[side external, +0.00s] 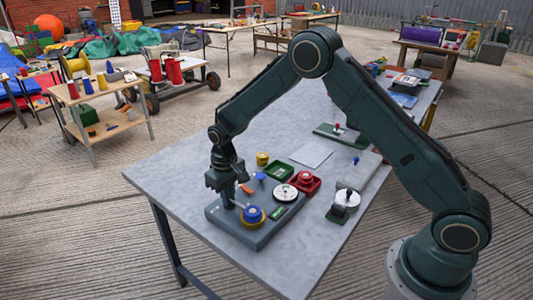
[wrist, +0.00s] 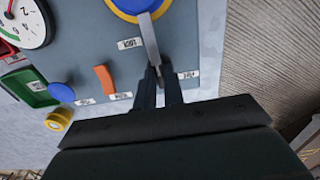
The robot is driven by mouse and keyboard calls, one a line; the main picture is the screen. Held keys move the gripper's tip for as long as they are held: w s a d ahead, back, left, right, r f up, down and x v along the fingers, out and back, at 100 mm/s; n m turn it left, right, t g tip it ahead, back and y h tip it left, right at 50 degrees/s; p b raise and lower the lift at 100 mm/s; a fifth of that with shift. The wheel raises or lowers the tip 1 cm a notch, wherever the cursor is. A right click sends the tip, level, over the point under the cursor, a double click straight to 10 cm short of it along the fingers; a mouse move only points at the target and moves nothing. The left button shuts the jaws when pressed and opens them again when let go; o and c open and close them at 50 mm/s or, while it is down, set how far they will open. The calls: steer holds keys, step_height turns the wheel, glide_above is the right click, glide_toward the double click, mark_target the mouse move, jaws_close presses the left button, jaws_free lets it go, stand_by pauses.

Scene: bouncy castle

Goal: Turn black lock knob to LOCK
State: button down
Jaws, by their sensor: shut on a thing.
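The grey-blue panel (side external: 258,233) lies on the table, and it also fills the upper part of the wrist view (wrist: 88,42). My gripper (wrist: 159,72) points down at the panel's left part in the side view (side external: 229,202). The knob's pointing direction cannot be seen.
A grey lever (wrist: 149,38) runs from the blue and yellow dial (side external: 251,215) right up to my fingertips. An orange switch (wrist: 105,79), a blue knob (wrist: 62,92) and a white gauge (side external: 286,193) share the panel. Green and red trays stand behind it.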

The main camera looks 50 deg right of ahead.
steer(key=c, duration=1.5)
jaws_free()
steer(key=shift+r, duration=0.1)
step_height(320, 180, up, 14)
